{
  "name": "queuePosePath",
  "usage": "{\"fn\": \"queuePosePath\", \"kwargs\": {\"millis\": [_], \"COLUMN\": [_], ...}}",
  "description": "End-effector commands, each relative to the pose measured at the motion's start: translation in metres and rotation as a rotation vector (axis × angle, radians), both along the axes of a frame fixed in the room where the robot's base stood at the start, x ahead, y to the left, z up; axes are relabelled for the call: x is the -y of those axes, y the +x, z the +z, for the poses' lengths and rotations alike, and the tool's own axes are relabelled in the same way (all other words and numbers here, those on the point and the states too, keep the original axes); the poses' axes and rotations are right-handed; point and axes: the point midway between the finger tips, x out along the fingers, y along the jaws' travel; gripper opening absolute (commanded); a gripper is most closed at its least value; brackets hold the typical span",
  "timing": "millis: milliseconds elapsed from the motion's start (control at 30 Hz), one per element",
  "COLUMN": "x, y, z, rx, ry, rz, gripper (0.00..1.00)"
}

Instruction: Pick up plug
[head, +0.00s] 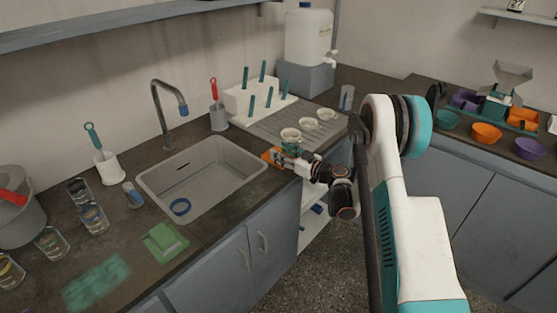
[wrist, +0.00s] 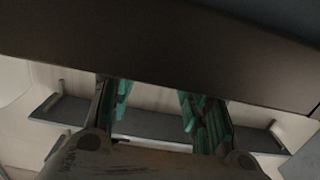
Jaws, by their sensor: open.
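I cannot clearly make out a plug in either view. My gripper (head: 279,154) is at the sink's right rim, near the counter's front edge. A small orange thing (head: 267,156) shows at its fingers, and I cannot tell what it is. In the wrist view my gripper's teal-padded fingers (wrist: 160,112) are apart, with nothing seen between them. A dark surface (wrist: 160,50) fills the upper part of that view.
A ribbed drainer (head: 270,128) with white cups (head: 308,125) lies behind my gripper. A tap (head: 158,105) rises behind the sink. Glasses (head: 92,217) and a green cloth (head: 165,241) are on the left counter. Coloured bowls (head: 486,133) stand on the right counter.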

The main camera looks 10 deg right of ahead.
Motion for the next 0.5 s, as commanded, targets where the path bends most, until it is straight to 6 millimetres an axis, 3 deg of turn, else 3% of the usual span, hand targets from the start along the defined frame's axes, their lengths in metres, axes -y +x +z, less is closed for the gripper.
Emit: {"fn": "queuePosePath", "kwargs": {"millis": [133, 367, 500], "x": [-0.011, -0.012, -0.012], "y": [0.015, 0.016, 0.016], "z": [-0.003, -0.001, -0.001], "rx": [0.000, 0.000, 0.000], "ry": [0.000, 0.000, 0.000], "rz": [0.001, 0.000, 0.000], "gripper": [0.44, 0.44, 0.12]}}
